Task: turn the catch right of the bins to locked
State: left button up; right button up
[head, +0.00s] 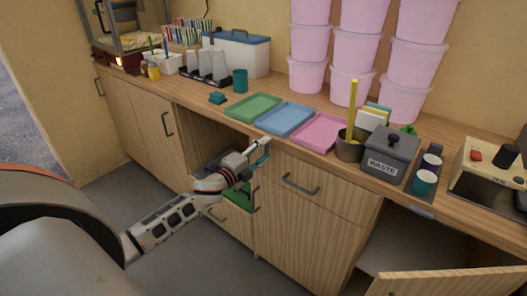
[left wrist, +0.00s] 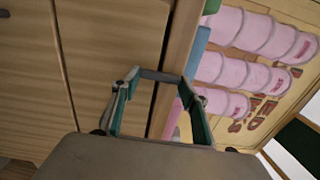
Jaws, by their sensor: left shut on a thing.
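My left gripper (head: 262,152) is at the front of the counter, just under its edge and to the right of the open bin bay. In the left wrist view, its green-padded fingers (left wrist: 158,88) are closed on the two ends of a grey bar (left wrist: 160,75), which looks like the catch. In the head view the catch is hidden by the gripper, so I cannot tell its turn position. A dark grey bin (head: 207,162) and a green bin (head: 238,197) show partly behind my arm. My right gripper is not in view.
The wooden counter (head: 190,92) carries green (head: 253,107), blue (head: 285,119) and pink (head: 318,132) trays near its front edge. A grey waste box (head: 388,152) stands to their right. A cupboard door (head: 450,283) hangs open at lower right. Stacked pink tubs (head: 307,76) stand behind.

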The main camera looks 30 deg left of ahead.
pick_arm(q)
jog(key=shift+d+f, duration=0.1)
jog(key=o, duration=1.1)
jog(key=shift+s, duration=0.15)
jog(key=s+a, duration=0.1)
jog(key=s, duration=1)
jog(key=shift+s, duration=0.4)
jog(key=s+d+f+n+g+h, duration=0.1)
jog(key=s+d+f+n+g, duration=0.6)
jog(key=s+d+f+n, duration=0.7)
jog(key=s+d+f, duration=0.8)
jog(key=d+f, duration=0.2)
jog(key=f, duration=0.1)
jog(key=shift+s+d+n, duration=0.15)
jog(key=shift+d+n, duration=0.25)
